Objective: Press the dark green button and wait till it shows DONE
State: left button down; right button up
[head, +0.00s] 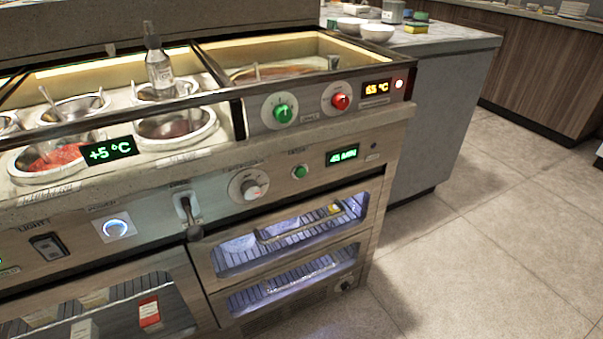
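The dark green button (300,171) is a small round button on the lower front panel of the counter unit, in the middle of the head view. It sits just left of a small display (342,155) with green characters that seem to read "45 MIN". The display does not show DONE. Nothing covers or touches the button. Neither of my grippers is in view.
A white dial (249,186) and a lever (187,209) are left of the button. A green knob (283,112) and a red knob (341,101) are above it. A drawer handle (300,228) is below. Open floor (500,230) lies to the right.

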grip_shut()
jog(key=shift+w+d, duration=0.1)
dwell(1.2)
